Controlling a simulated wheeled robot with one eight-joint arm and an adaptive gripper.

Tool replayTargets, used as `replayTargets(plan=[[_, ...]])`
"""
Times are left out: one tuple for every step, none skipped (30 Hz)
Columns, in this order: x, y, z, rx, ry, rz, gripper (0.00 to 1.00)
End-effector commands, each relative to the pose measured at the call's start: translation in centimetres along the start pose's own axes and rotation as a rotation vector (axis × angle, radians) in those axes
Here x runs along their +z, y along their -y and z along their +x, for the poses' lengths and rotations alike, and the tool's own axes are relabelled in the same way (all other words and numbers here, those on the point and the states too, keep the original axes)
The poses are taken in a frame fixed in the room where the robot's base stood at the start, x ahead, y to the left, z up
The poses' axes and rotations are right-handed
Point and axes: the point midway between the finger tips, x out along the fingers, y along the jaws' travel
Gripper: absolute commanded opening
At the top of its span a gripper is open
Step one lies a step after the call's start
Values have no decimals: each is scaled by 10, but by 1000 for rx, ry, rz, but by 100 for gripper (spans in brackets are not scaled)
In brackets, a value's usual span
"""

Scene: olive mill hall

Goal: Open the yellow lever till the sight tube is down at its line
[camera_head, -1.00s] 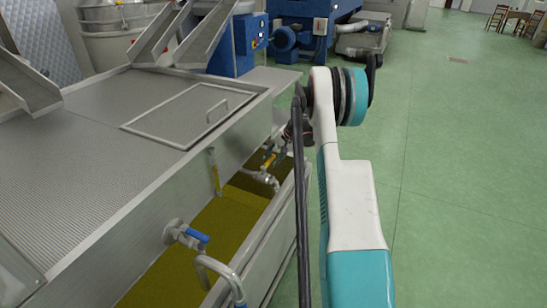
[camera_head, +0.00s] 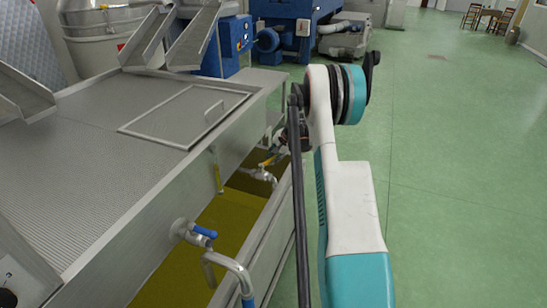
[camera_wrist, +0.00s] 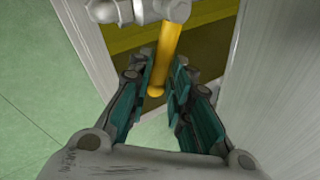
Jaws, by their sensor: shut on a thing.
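The yellow lever (camera_wrist: 168,50) sits on a metal valve (camera_wrist: 137,9) at the top of the wrist view, and its free end lies between my fingers. My gripper (camera_wrist: 165,88) is shut on this lever near its tip. In the head view the lever (camera_head: 268,161) shows small above the valve (camera_head: 262,174) on the tank's side, with my gripper (camera_head: 277,152) beside it, partly hidden by my arm. The sight tube (camera_head: 218,178) stands upright on the tank wall and looks yellow low down. Its line and exact level are too small to tell.
A blue-handled valve (camera_head: 202,231) sticks out from the near tank wall. A steel trough (camera_head: 231,214) with yellow-green liquid runs below the valves. The lidded steel tank (camera_head: 110,150) fills the left. Green floor (camera_head: 450,180) is clear on the right.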

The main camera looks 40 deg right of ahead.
Motion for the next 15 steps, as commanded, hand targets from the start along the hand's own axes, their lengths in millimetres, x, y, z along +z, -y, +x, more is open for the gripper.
replayTargets(plan=[[2,-2,-2,-1,-21,35,0],[2,-4,-2,-1,-36,60,0],[4,-6,-4,-1,-53,93,0],[4,-8,-5,-1,-67,117,0],[4,-9,-5,-1,-81,142,0],[5,-11,-6,0,-98,173,0],[6,-12,-7,-1,-111,197,0],[7,-14,-8,-1,-124,219,0],[8,-16,-9,-1,-140,247,0],[9,-17,-9,0,-151,268,0],[10,-18,-10,0,-162,288,0],[11,-19,-11,-1,-176,313,0],[11,-20,-11,-1,-187,331,0],[12,-21,-12,-1,-196,350,0],[13,-22,-13,0,-209,372,0]])
